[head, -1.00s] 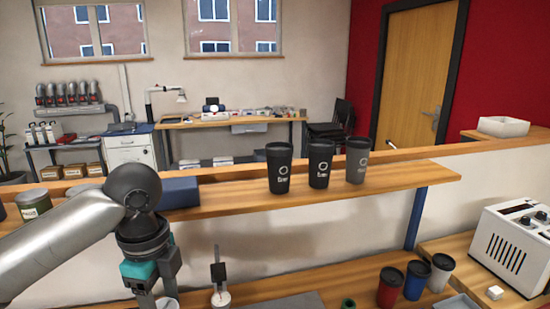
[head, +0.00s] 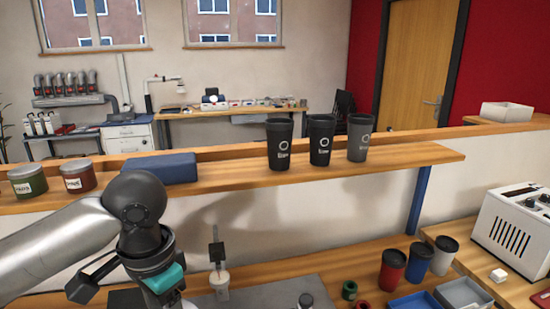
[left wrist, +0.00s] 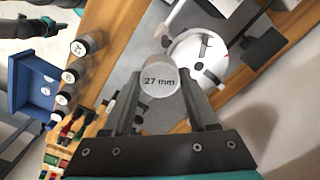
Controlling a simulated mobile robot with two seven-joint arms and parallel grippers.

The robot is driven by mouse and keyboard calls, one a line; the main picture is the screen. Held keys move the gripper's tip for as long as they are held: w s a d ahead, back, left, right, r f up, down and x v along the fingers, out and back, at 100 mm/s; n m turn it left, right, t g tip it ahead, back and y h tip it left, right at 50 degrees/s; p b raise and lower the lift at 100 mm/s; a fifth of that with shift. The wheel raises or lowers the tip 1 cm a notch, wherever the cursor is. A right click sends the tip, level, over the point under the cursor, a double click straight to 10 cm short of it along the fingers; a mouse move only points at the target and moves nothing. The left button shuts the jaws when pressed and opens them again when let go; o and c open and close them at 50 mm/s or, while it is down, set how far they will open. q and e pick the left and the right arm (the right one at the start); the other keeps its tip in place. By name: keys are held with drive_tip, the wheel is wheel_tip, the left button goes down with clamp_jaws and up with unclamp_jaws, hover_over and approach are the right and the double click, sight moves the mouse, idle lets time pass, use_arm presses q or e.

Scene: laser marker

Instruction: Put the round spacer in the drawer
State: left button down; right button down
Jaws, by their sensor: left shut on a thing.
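A pale round spacer marked "27 mm" (left wrist: 160,82) sits between the fingers of my left gripper (left wrist: 160,90) in the left wrist view. The gripper is shut on it. In the head view my left gripper (head: 172,292) is at the lower left, in front of the shelf, and its fingertips and the spacer cannot be made out. A dark and teal part, apparently my right gripper (left wrist: 28,27), shows at the upper left of the left wrist view; its jaws are unclear. A white cabinet with drawer fronts (head: 127,140) stands far back; I cannot tell whether it holds the task's drawer.
A dial gauge stand (head: 219,270) is close right of my left gripper. A wooden shelf (head: 230,178) crosses ahead, bearing tumblers (head: 320,140), cans and a blue box (head: 160,168). Red and blue cups (head: 392,270), trays (head: 465,294) and a white machine (head: 515,232) are at right.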

use_arm(q)
drive_tip(key=n, duration=0.1)
drive_tip(key=s+f+n+b, duration=0.1)
drive_tip(key=f+n, duration=0.1)
drive_tip(key=n, duration=0.1)
drive_tip(key=shift+s+d, duration=0.15)
drive_tip(key=shift+d, duration=0.1)
drive_tip(key=shift+s+d+f+n+b, duration=0.1)
drive_tip(key=shift+s+f+n+b, duration=0.15)
drive_tip(key=shift+n, duration=0.5)
drive_tip(key=shift+s+f+n+b, duration=0.1)
drive_tip(key=shift+f+n+b, duration=0.2)
drive_tip(key=shift+n, duration=0.45)
drive_tip(key=shift+r, duration=0.15)
